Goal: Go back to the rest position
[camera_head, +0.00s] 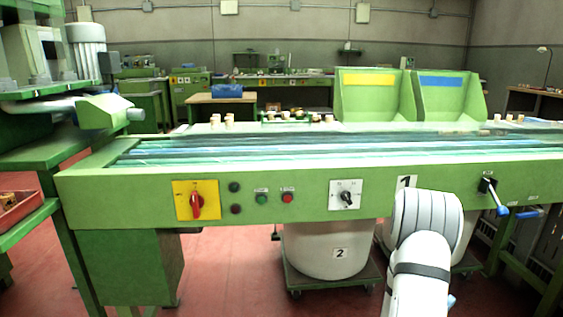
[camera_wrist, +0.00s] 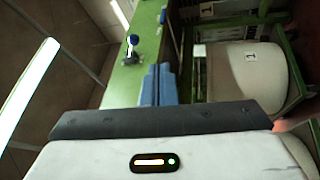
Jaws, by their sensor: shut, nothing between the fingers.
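My gripper (camera_wrist: 158,84) shows in the wrist view as two blue fingers side by side, closed together with nothing between them. They point toward the green front of the machine. In the head view my white arm is folded low at the lower right, in front of the machine, and my fingers cannot be made out there. Cork stoppers stand in small groups on the machine's far ledge: at left (camera_head: 229,118), near the middle (camera_head: 328,118) and at right (camera_head: 509,117).
The green machine (camera_head: 130,187) spans the view, with a red rotary switch (camera_head: 196,205) and a blue-tipped lever (camera_head: 501,210). Two green bins, with yellow (camera_head: 369,79) and blue (camera_head: 441,82) labels, stand behind. White tub 2 (camera_head: 318,250) stands below; tub 1 (camera_wrist: 235,75) shows in the wrist view.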

